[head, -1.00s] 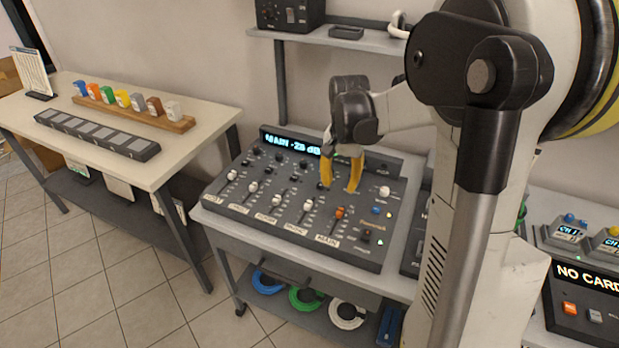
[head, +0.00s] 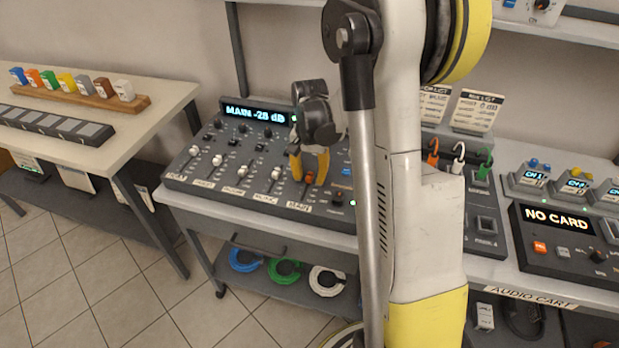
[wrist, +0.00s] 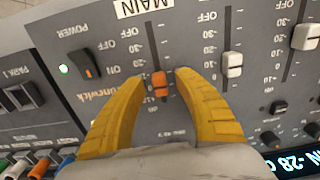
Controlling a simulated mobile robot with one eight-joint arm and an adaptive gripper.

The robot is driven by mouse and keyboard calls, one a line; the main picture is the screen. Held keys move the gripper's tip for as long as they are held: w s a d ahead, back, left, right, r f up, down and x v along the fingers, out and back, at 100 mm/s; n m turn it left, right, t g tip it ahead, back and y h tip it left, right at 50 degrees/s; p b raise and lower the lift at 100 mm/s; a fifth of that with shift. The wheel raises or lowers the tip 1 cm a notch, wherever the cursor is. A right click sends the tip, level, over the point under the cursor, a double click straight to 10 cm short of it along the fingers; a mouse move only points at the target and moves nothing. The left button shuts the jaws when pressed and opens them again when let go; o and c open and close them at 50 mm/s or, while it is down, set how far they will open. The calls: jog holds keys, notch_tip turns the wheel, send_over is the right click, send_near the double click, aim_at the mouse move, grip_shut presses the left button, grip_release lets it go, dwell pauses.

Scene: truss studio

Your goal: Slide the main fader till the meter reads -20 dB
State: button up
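The main fader (wrist: 160,86) has an orange cap in the slot by the MAIN label on the mixing console (head: 176,180). The cap also shows in the head view (head: 309,178). My gripper (wrist: 161,75), with two yellow fingers, is open around the cap. One fingertip is on each side, with a narrow gap visible on both sides in the wrist view. In the head view my gripper (head: 308,181) is low over the console. The meter (head: 254,112) reads MAIN -28 dB; only part of it shows in the wrist view.
White channel faders (wrist: 232,65) sit beside the main one. A power switch (wrist: 84,63) with a lit green light is on its other side. A card panel reading NO CARD (head: 556,219) stands at right. Coloured cable coils (head: 285,270) lie on the lower shelf.

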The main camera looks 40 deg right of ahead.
grip_shut()
jog(key=shift+w+d, duration=0.5)
jog(key=shift+d, duration=0.15)
grip_release()
jog(key=shift+r, duration=0.1)
notch_tip(320, 180, up, 12)
